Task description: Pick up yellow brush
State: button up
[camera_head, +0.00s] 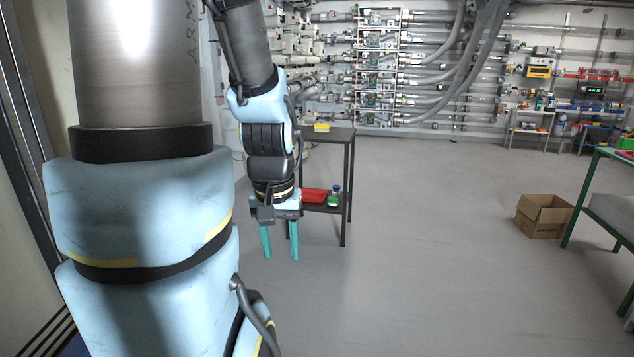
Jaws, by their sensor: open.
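My gripper (281,257) hangs pointing down, its two teal fingers apart with nothing between them. It shows in front of the left side of a dark table (343,136). A small yellow thing (322,127) lies on the table top, above and to the right of the gripper in the picture. It is too small to tell whether it is the yellow brush. The gripper is apart from it. My arm hides the left part of the table.
The table's lower shelf holds a red tray (313,196) and a bottle with green contents (334,198). An open cardboard box (543,217) stands on the floor at right, near a green-framed table (577,211). Shelves and pipes line the back wall. The middle floor is clear.

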aim_at(318, 127)
jog(key=i, duration=3.9)
